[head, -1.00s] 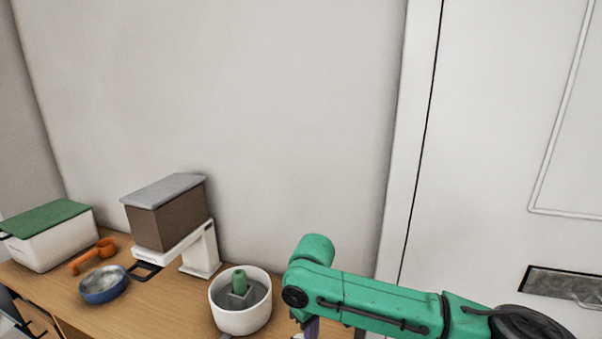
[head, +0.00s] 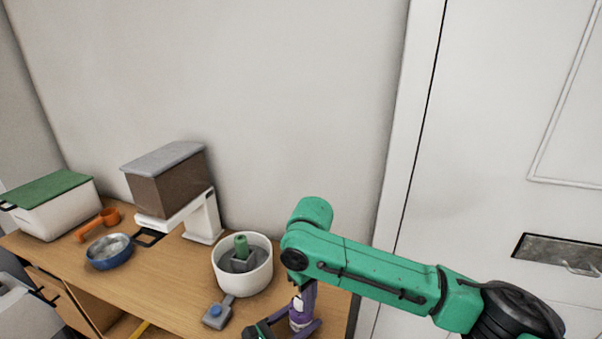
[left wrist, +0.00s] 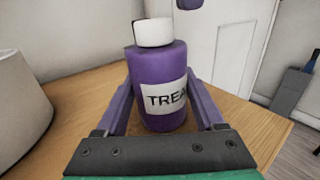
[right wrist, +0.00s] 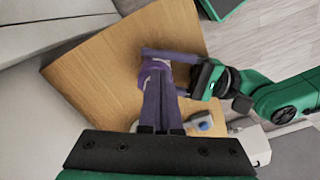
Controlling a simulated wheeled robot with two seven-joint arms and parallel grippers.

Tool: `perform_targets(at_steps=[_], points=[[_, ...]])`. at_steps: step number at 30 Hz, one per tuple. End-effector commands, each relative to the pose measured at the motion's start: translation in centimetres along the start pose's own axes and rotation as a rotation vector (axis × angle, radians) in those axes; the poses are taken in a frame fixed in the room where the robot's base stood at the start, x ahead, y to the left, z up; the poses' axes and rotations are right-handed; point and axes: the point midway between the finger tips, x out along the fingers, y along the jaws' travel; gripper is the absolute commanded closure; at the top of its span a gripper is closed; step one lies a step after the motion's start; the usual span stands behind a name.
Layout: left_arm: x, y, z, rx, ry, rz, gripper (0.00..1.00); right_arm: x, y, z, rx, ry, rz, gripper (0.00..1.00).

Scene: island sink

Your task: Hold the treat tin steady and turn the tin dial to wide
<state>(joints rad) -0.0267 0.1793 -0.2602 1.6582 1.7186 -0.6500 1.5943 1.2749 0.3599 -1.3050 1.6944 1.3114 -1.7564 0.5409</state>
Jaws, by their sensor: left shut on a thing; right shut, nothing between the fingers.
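The treat tin (left wrist: 160,75) is a purple bottle-shaped can with a white label reading "TREA" and a white cap-like top (left wrist: 153,32). It stands upright on the wooden table in the left wrist view. My left gripper (left wrist: 160,88) is shut on its sides. In the head view the tin (head: 297,316) is partly hidden by the grippers. My right gripper (right wrist: 158,78) is shut and empty, pointing down close above the tin. I cannot tell whether it touches the top. No dial markings are readable.
Left of the tin stands a white pot (head: 243,279) with a green-knobbed insert. A grey piece with a blue button (head: 216,312) lies before it. Farther left are a brown dispenser (head: 172,190), a blue bowl (head: 108,262), an orange scoop (head: 98,224) and a green-lidded box (head: 55,205).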

Motion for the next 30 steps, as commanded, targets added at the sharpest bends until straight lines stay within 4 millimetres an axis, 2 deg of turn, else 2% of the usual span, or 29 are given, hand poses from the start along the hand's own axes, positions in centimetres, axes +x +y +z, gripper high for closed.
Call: perform_targets(at_steps=[3,9,19,20,21,22,30], points=[[0.0,0.0,-0.1,-0.001,0.002,0.001,0.93,-1.9,0.0,0.0,-0.001,0.002,0.001,1.00],[-0.1,0.1,-0.1,0.000,0.002,0.003,0.93,-4.4,0.0,0.0,-0.001,0.000,0.001,1.00],[-0.1,0.1,-0.1,0.000,0.002,0.003,0.93,-4.6,0.0,0.1,-0.001,-0.002,0.001,1.00],[-0.1,0.1,-0.1,0.000,0.002,0.003,0.22,-4.6,0.0,0.1,-0.001,-0.002,0.001,1.00],[-0.1,0.1,-0.1,0.000,0.002,0.004,0.07,-4.6,0.0,0.1,-0.001,-0.002,0.001,1.00],[-0.1,0.1,-0.1,0.000,0.002,0.003,0.00,-4.6,0.0,0.1,-0.001,-0.002,0.001,1.00],[-0.3,0.1,-0.1,0.000,0.002,0.003,0.00,-4.6,0.0,0.1,-0.001,-0.002,0.001,1.00]])
